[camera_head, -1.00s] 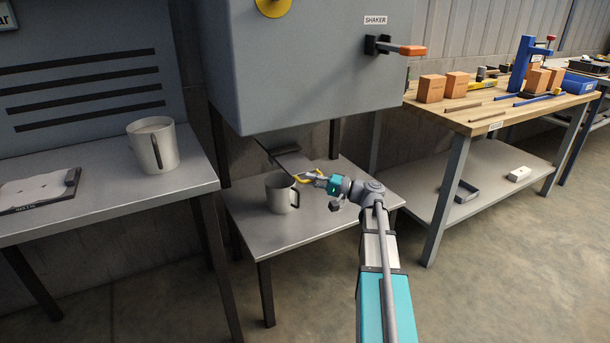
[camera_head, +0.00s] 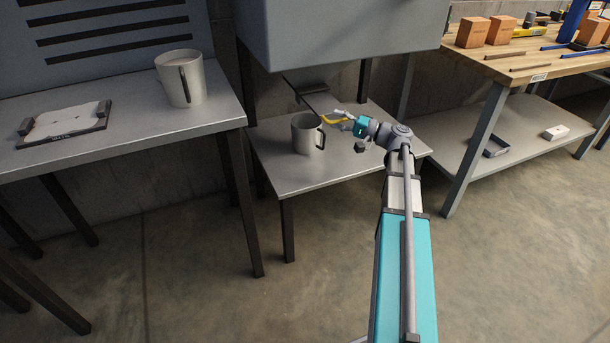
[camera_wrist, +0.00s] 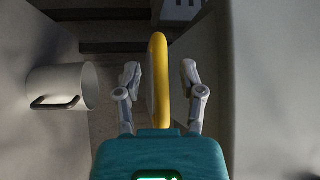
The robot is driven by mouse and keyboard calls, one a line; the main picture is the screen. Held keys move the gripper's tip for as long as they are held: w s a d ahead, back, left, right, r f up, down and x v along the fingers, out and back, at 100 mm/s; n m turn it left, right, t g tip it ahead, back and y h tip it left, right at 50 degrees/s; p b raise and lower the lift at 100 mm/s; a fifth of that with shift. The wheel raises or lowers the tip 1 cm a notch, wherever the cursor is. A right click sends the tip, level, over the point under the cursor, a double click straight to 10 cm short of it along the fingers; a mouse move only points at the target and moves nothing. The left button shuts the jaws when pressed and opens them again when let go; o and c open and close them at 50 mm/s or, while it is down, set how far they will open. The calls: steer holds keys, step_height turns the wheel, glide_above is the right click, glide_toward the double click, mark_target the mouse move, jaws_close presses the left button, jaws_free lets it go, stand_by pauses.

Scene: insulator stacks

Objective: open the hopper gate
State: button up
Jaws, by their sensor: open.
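The grey hopper body (camera_head: 350,30) hangs above a low metal table, with a dark sloping piece (camera_head: 306,87) under it. A yellow flat piece, perhaps the gate's handle, shows in the wrist view (camera_wrist: 158,80), upright between my fingers; I cannot tell what it joins. My gripper (camera_wrist: 161,85) is open, with one finger on each side of the yellow piece. A gap shows at the left finger; contact at the right is unclear. In the head view my gripper (camera_head: 345,119) is under the hopper, right of a grey mug.
The grey mug (camera_head: 303,136) stands on the low table (camera_head: 300,176) close to my gripper; it also shows in the wrist view (camera_wrist: 60,88). A larger mug (camera_head: 187,82) and a tray (camera_head: 65,124) sit on the left table. A wooden workbench (camera_head: 520,62) stands at right.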

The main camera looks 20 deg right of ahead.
mark_target(315, 104)
steer(key=w, duration=0.7)
steer(key=shift+w+a, duration=0.1)
steer(key=shift+w, duration=0.25)
steer(key=b+v, duration=0.2)
steer(key=v, duration=1.2)
steer(key=s+a+f+n+g+h+p, duration=0.1)
steer(key=a+f+g, duration=0.3)
steer(key=a, duration=0.5)
steer(key=s+a+f+n+g+h+p, duration=0.1)
steer(key=a+f+n+g+h, duration=0.15)
steer(key=a+f, duration=0.45)
steer(key=s+a+f+n+g+h, duration=0.1)
steer(key=s+a+f+g+h, duration=0.2)
steer(key=s+a, duration=0.2)
steer(key=s+a+f+n+g+h+p, duration=0.1)
steer(key=s+a+f+g+h, duration=0.2)
steer(key=a, duration=0.7)
steer(key=shift+s, duration=0.85)
steer(key=shift+a+h, duration=0.1)
steer(key=shift+h, duration=0.15)
